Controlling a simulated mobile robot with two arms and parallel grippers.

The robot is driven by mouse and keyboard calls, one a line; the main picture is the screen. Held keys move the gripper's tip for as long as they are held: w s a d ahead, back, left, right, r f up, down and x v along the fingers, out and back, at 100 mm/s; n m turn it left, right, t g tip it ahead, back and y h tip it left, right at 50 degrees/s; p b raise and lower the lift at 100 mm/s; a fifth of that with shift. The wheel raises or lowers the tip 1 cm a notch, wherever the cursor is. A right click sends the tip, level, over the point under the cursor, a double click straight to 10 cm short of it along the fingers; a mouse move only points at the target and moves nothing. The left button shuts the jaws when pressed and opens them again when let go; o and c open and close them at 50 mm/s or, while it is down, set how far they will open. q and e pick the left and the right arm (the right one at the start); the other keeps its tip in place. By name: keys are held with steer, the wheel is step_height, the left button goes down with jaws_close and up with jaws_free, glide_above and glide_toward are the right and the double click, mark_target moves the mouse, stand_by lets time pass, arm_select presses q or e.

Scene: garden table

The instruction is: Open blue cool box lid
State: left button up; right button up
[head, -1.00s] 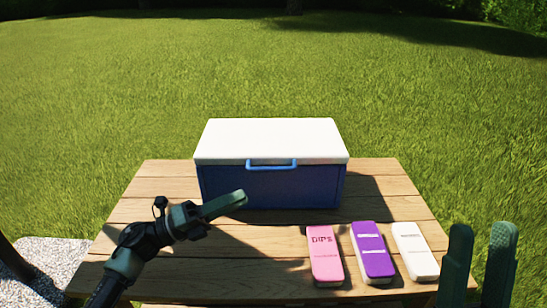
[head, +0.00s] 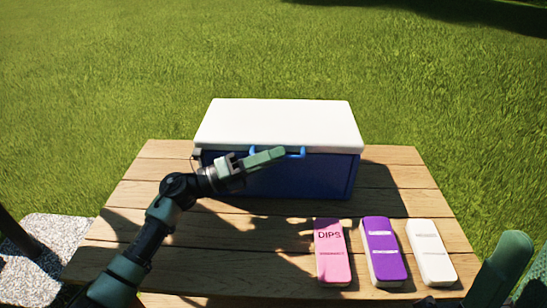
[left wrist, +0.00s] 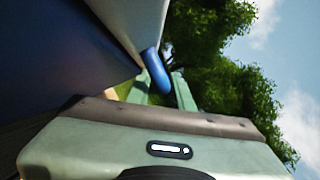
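The blue cool box (head: 300,178) stands on the table with its white lid (head: 280,124) closed. A blue handle (head: 297,153) sits at the lid's front edge.
A pink pack (head: 332,252), a purple pack (head: 382,252) and a white pack (head: 431,252) lie at the right front of the wooden table (head: 215,250). The table's left front is bare apart from shadows. Grass surrounds the table.

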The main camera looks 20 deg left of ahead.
arm_select(q)
jaws_close()
stand_by(1.5)
